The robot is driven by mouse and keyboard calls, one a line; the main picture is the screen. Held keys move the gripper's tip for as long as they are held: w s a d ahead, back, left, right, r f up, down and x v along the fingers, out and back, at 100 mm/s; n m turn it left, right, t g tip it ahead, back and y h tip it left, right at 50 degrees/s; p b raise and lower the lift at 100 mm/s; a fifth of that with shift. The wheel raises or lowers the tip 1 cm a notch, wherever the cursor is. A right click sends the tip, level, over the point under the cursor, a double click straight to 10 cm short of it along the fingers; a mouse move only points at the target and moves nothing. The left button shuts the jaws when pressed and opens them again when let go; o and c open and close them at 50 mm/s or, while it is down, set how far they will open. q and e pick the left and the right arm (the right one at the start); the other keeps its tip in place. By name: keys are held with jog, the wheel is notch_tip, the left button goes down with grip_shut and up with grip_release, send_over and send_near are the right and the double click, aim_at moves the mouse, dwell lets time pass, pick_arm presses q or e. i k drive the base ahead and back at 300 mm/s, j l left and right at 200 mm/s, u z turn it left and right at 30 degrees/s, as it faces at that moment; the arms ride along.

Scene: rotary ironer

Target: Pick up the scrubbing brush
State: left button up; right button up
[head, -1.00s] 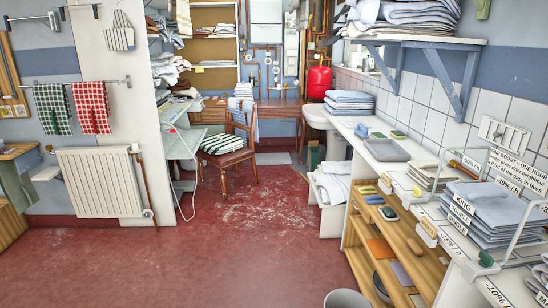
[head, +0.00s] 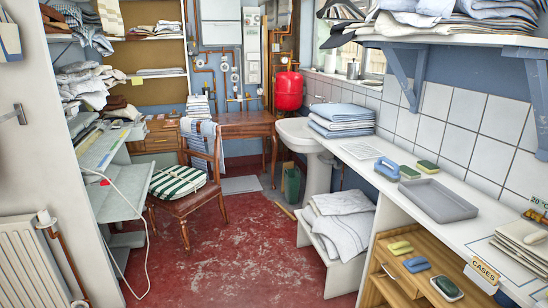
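A blue object with a raised handle (head: 387,169), which looks like the scrubbing brush, lies on the white counter at the right. Two green-and-yellow sponges (head: 427,168) lie close beside it, one nearer and one to its right. A grey tray (head: 438,201) lies on the counter just in front of them. I cannot make out bristles at this distance. Neither of my grippers is in view.
The white counter (head: 360,152) runs along the tiled right wall, with folded blue cloths (head: 342,120) behind the brush. A wooden shelf unit (head: 385,282) stands below. White towels (head: 340,222) sit on a low bench. A chair (head: 180,195) stands left; the red floor between is clear.

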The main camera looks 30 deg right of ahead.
aim_at(382, 169)
jog(key=i+l+z, duration=0.1)
jog(key=i+z, duration=0.3)
jog(key=i, duration=0.25)
jog(key=i+j+z, duration=0.1)
jog(key=i+z, duration=0.3)
jog(key=i, duration=0.25)
jog(key=i+j+z, duration=0.35)
jog(key=i, duration=0.25)
jog(key=l, duration=0.1)
